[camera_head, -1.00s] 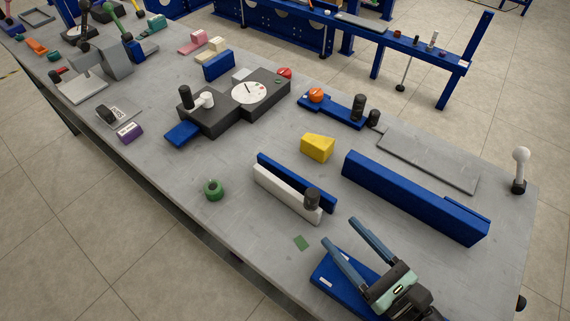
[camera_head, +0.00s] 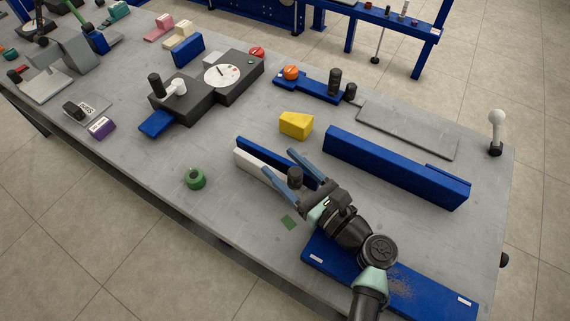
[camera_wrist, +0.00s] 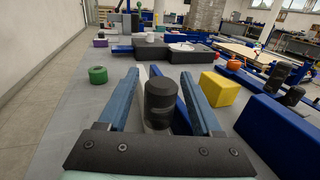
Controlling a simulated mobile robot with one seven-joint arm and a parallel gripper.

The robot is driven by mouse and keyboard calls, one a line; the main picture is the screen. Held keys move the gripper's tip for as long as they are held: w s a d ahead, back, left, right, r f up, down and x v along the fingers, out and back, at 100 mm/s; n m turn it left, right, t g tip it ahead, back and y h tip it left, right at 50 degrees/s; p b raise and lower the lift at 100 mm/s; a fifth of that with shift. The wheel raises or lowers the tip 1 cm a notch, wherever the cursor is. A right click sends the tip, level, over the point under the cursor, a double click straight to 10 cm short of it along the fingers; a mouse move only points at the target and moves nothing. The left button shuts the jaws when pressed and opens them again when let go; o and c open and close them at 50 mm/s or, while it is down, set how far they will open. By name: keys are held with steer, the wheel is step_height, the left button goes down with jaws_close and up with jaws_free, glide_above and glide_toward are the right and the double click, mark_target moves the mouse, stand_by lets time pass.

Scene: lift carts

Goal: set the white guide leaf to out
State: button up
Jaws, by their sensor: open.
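The white guide leaf (camera_head: 253,164) is a low white bar on the grey table, beside a parallel blue bar (camera_head: 262,148). A black knob (camera_head: 295,178) stands upright at the leaf's near end. My gripper (camera_head: 287,163) is open, its two blue fingers pointing along the leaf, one on each side of the knob. In the wrist view the knob (camera_wrist: 161,97) shows between the fingers, apart from both as far as I can see. The leaf (camera_wrist: 143,76) is partly hidden behind the knob and the left finger.
A green ring (camera_head: 195,178) lies left of the leaf. A yellow block (camera_head: 296,125) stands beyond the blue bar. A long blue fence (camera_head: 395,167) is at right. A small green patch (camera_head: 288,222) marks the table near my gripper, and the table's front edge is close.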

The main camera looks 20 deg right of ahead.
steer(key=shift+w, duration=0.1)
jaws_close()
stand_by(0.3)
stand_by(1.1)
